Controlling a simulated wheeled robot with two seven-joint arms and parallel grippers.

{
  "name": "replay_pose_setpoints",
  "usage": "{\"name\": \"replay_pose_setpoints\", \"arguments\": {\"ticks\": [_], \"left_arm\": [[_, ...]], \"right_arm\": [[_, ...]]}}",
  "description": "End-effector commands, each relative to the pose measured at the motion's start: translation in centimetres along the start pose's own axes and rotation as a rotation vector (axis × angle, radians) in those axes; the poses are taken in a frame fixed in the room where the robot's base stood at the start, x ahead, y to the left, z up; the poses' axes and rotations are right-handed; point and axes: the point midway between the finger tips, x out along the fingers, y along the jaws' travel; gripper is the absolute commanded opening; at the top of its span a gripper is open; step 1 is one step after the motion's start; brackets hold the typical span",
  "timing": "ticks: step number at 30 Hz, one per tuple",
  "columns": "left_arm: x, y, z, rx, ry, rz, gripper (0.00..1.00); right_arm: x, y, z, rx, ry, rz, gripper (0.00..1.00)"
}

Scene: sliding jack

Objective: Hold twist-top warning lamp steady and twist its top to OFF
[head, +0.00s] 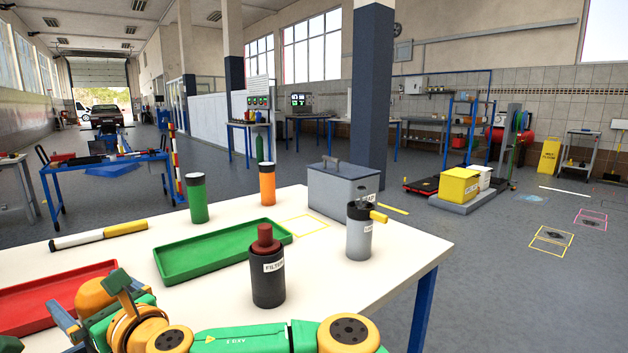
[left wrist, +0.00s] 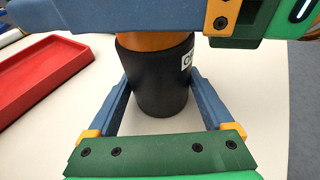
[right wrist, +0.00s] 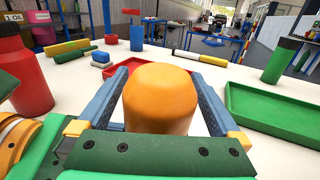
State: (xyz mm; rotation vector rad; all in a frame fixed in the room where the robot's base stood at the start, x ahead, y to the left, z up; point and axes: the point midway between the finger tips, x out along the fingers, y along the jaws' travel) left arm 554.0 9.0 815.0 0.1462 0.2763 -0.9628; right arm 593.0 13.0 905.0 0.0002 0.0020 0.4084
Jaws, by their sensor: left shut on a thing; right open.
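The warning lamp has an orange domed top (head: 95,293) and a black body (left wrist: 155,85) with a white label, partly cut off, in the left wrist view. It stands upright on the white table at the near left. My left gripper (left wrist: 158,72) is shut on the black body, one finger on each side. My right gripper (right wrist: 160,78) is open, with its fingers on either side of the orange top (right wrist: 160,98). I cannot tell if they touch it. In the head view, my right arm hides the lamp's body.
Near the lamp are a red tray (head: 30,312), a green tray (head: 165,271) and a black FILTER canister (head: 267,280). A grey canister (head: 359,235), a grey box (head: 330,205) and a yellow-and-white stick (head: 98,236) stand or lie farther off. A red bottle (right wrist: 25,75) shows beside my right gripper.

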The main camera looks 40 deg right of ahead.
Motion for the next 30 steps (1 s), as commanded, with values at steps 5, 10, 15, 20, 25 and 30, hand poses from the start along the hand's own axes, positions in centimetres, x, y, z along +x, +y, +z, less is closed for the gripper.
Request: {"name": "replay_pose_setpoints", "arguments": {"ticks": [5, 10, 15, 20, 25, 30], "left_arm": [[0.0, 0.0, 0.0, 0.000, 0.001, 0.000, 0.41], [0.0, 0.0, 0.0, 0.000, 0.001, -0.001, 0.41], [0.0, 0.0, 0.0, 0.000, 0.001, -0.001, 0.41], [0.0, 0.0, 0.0, 0.000, 0.000, 0.000, 0.41], [0.0, 0.0, 0.0, 0.000, 0.000, 0.000, 0.41], [0.0, 0.0, 0.0, 0.000, 0.000, 0.000, 0.41]], "right_arm": [[-4.5, 0.0, 0.0, 0.001, -0.001, -0.006, 1.00], [-9.3, 0.0, -0.1, 0.000, 0.000, -0.009, 1.00], [-11.4, -1.8, 1.1, -0.002, -0.042, -0.062, 1.00], [-10.8, -5.7, 3.3, -0.016, -0.124, -0.164, 1.00], [-10.7, -10.0, 5.4, -0.038, -0.201, -0.275, 1.00], [-11.3, -14.4, 7.2, -0.068, -0.266, -0.391, 1.00]]}}
